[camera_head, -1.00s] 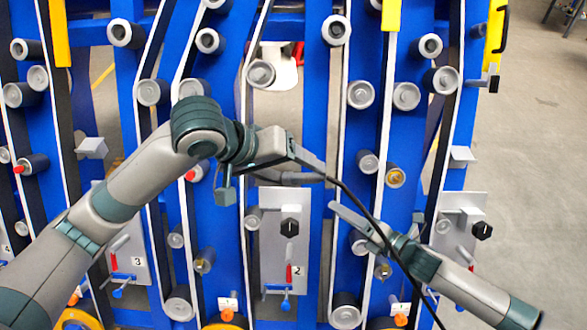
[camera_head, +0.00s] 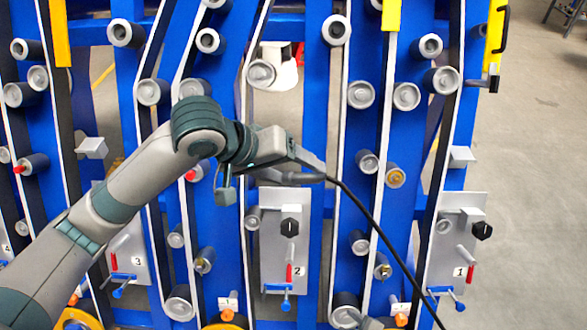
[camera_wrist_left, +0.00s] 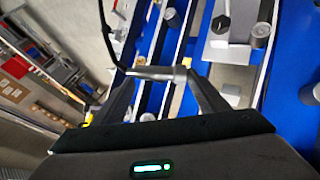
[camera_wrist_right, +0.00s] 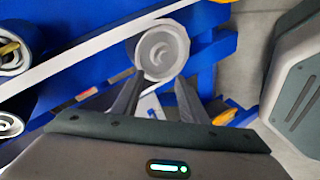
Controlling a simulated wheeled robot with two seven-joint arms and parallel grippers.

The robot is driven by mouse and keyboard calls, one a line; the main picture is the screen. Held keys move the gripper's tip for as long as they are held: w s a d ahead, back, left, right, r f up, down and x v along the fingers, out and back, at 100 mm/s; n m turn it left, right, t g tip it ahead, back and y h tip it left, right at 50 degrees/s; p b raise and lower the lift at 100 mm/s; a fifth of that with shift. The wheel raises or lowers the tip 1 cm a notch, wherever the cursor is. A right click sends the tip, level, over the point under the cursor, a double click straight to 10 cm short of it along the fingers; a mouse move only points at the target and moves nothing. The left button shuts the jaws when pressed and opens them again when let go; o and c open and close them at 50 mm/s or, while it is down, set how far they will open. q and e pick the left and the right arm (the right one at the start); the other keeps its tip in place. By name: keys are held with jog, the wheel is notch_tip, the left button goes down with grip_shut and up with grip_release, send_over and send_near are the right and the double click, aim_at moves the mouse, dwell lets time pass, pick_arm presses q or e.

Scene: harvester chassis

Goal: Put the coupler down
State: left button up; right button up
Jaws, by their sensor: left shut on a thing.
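The coupler, a slim grey cylinder with a black hose on its end, is in my left gripper (camera_head: 318,172). In the left wrist view the coupler (camera_wrist_left: 158,73) lies crosswise between the two fingertips, with the hose running up and away. In the head view the gripper holds it in front of the blue frame, above and right of the plate marked 2 (camera_head: 270,250). My right gripper (camera_wrist_right: 158,78) shows in the right wrist view with its fingers apart. A grey roller (camera_wrist_right: 161,52) appears beyond and between them, and whether they touch it is unclear.
The blue frame (camera_head: 320,120) carries many grey rollers and white-edged belts. The plate marked 1 (camera_head: 445,255) is at the right, with a black knob and blue valve. The black hose (camera_head: 385,240) hangs down across the frame. Open floor (camera_head: 535,170) lies at the right.

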jog(key=s+d+f+m+g+h, duration=0.1)
jog(key=s+d+f+m+g, duration=0.1)
jog(key=s, duration=0.9)
jog(key=s+d+f+m+g+h, duration=0.1)
jog(key=s+f+m, duration=0.4)
jog(key=s, duration=0.7)
jog(key=s+d+f+m+g+h, duration=0.1)
jog(key=s+d+f+m+g, duration=0.2)
jog(key=s+f, duration=0.4)
jog(key=s+m, duration=0.1)
jog(key=s, duration=0.4)
jog(key=shift+d+f+g, duration=0.2)
jog(key=shift+d+g, duration=0.05)
jog(key=shift+g, duration=0.05)
pick_arm(q)
jog(key=w+a+r+n+t+y, duration=0.1)
jog(key=w+a+r+n+y, duration=0.1)
jog(key=a, duration=0.5)
jog(key=w+a+r+n+t+y, duration=0.1)
jog(key=w+a+r+n+y, duration=0.1)
jog(key=a+r+n, duration=0.3)
jog(key=w+a+r+n+t+y, duration=0.1)
jog(key=w+a+r+n+y, duration=0.2)
jog(key=a, duration=0.6)
jog(key=shift+w+a+r+n+t, duration=0.15)
jog(key=shift+w+a+n+t, duration=0.2)
jog(key=shift+w+n, duration=0.45)
jog(key=shift+d, duration=0.1)
jog(key=shift+s+d, duration=0.15)
